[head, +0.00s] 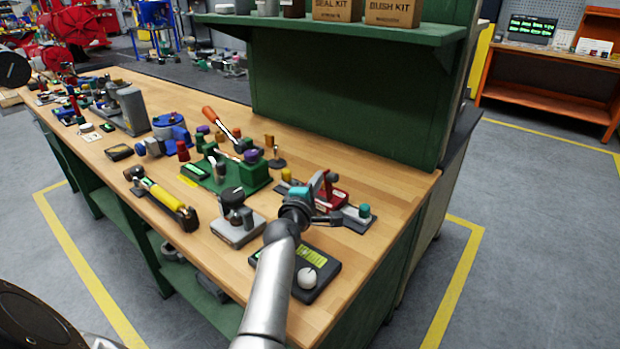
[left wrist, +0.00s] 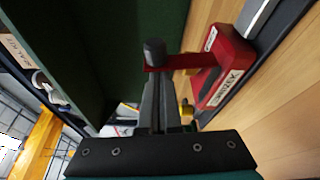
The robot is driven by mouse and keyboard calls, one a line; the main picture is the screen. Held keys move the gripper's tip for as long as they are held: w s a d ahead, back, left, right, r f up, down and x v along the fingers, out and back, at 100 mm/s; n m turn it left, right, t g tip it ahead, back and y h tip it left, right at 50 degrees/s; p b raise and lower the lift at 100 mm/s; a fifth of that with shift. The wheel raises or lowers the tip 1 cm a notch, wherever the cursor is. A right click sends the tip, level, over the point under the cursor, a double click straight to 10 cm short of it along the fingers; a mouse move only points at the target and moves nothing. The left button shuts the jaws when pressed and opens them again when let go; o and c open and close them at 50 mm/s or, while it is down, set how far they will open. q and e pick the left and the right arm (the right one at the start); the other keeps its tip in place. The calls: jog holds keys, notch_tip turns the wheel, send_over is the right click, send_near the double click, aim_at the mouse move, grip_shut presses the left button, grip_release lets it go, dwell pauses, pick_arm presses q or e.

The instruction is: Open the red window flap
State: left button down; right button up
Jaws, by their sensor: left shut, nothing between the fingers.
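The red fixture (head: 337,200) stands near the right end of the bench, partly hidden behind my left gripper (head: 316,185). In the left wrist view its red body (left wrist: 222,70) carries a pale label with dark lettering. A thin red flap-like piece (left wrist: 178,68) reaches left from the body to the fingertips of my left gripper (left wrist: 153,52). The fingers are shut with nothing between them. They overlap the end of the red piece, and I cannot tell whether they touch it. My right gripper is in neither view.
A dark box with a white knob (head: 307,279) lies under my left forearm. A grey knob unit (head: 238,231) and a green fixture (head: 226,183) stand to the left. The green back panel (head: 340,100) rises behind. Bare wood (head: 398,190) lies to the right.

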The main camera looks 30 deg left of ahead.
pick_arm(q)
jog(key=shift+d, duration=0.1)
dwell(0.3)
jog(key=d+m, duration=0.1)
jog(key=m+t+b, duration=0.1)
jog(key=shift+s+d+r+m+y, duration=0.1)
jog(key=shift+d+r+m+y, duration=0.1)
jog(key=shift+d+m+y, duration=0.15)
